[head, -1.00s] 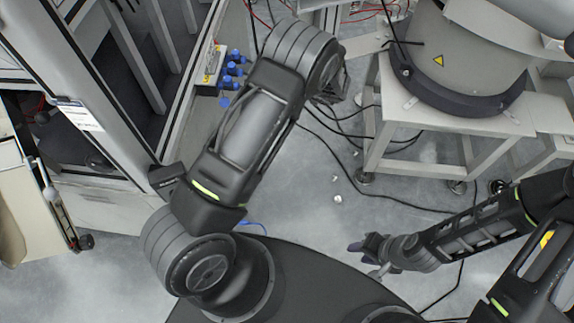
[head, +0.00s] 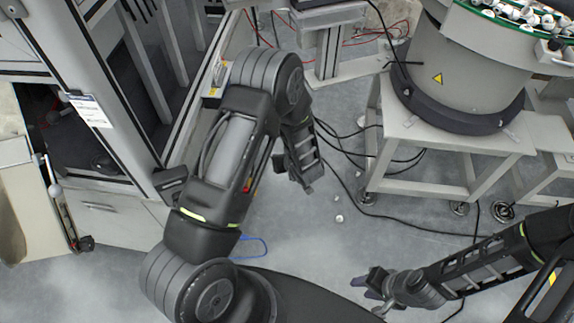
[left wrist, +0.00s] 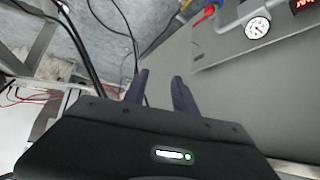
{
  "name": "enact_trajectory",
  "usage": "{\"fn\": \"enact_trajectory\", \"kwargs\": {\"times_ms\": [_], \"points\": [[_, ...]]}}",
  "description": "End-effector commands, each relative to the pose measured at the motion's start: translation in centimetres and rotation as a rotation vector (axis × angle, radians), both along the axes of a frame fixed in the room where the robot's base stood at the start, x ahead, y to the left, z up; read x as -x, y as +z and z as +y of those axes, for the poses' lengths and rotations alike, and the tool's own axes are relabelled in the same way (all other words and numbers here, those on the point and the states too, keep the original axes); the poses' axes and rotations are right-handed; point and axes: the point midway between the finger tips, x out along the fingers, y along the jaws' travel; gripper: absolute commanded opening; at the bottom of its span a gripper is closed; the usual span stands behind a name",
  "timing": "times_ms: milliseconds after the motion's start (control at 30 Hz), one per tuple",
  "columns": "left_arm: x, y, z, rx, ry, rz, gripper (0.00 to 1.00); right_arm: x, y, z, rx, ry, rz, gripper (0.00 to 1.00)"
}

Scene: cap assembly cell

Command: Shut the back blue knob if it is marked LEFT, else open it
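The row of blue knobs by the machine frame is hidden behind my left arm in the head view; only a corner of their pale mount (head: 212,92) shows. No LEFT marking can be read. In the left wrist view a small blue part (left wrist: 185,5) shows at the top edge, beside a red part (left wrist: 205,14); I cannot tell if it is a knob. My left gripper (left wrist: 158,75) has its two dark fingers apart with nothing between them. My right gripper (head: 370,283) hangs at the lower right of the head view, over the floor, its finger gap unclear.
A grey bowl feeder (head: 455,75) with white caps on top stands on a white stand (head: 445,140) at the right. Black cables lie on the floor. A tall cabinet frame (head: 125,120) is at the left. A pressure gauge (left wrist: 257,28) sits on a grey panel.

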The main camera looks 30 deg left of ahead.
Motion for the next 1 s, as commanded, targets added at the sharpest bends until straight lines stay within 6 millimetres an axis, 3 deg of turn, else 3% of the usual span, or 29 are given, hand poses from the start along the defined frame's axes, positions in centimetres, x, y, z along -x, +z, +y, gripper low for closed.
{"fn": "enact_trajectory", "kwargs": {"times_ms": [233,900,1000], "points": [[1.2,-1.4,-1.7,0.055,-0.059,0.033,0.33,0.0,-0.2,0.0,0.0,0.0,0.0,0.36],[1.3,-1.5,-1.9,0.059,-0.065,0.036,0.33,-0.2,-0.1,0.0,-0.002,0.0,-0.006,0.36],[1.5,-2.1,-3.0,0.111,-0.079,0.039,0.33,-0.2,-0.1,0.0,-0.002,0.0,-0.007,0.36]]}}
